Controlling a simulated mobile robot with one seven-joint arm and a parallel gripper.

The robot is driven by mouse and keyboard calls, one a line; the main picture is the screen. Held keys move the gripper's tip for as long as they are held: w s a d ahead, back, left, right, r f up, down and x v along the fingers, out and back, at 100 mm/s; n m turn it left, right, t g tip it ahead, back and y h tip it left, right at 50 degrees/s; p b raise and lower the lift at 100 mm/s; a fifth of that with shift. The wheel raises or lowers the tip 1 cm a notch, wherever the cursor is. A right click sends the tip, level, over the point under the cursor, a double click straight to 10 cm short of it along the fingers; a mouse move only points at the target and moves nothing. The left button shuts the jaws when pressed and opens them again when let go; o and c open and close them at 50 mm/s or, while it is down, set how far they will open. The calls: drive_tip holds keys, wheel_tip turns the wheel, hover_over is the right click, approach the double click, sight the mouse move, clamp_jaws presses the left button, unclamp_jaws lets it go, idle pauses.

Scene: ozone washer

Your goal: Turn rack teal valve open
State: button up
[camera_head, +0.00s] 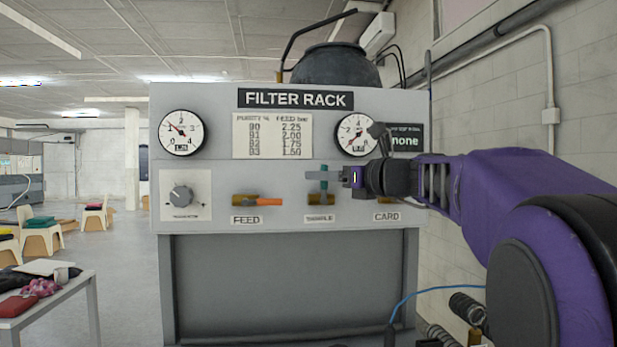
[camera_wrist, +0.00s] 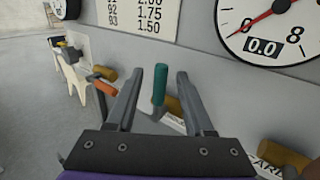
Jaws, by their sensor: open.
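The teal valve handle (camera_head: 323,187) is on the front of the filter rack, above a brass body (camera_head: 320,199) and its label, between the orange FEED valve and the CARD valve. The handle stands upright in the head view. In the wrist view the teal handle (camera_wrist: 159,88) sits between my two fingers, with a gap visible on each side. My gripper (camera_head: 325,175) is open and reaches in from the right at the handle; its fingertips also show in the wrist view (camera_wrist: 160,73). The fingers partly cover the handle in the head view.
The orange FEED valve (camera_head: 257,201) lies horizontal to the left. A round knob (camera_head: 181,196) is farther left. Two gauges (camera_head: 181,132) (camera_head: 356,134) and a purity chart (camera_head: 272,136) are above. My forearm partly hides the CARD valve (camera_head: 386,201).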

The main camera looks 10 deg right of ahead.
drive_tip(key=shift+w+a, duration=0.15)
drive_tip(key=shift+w, duration=0.1)
clamp_jaws()
drive_tip(key=shift+r, duration=0.1)
idle(1.2)
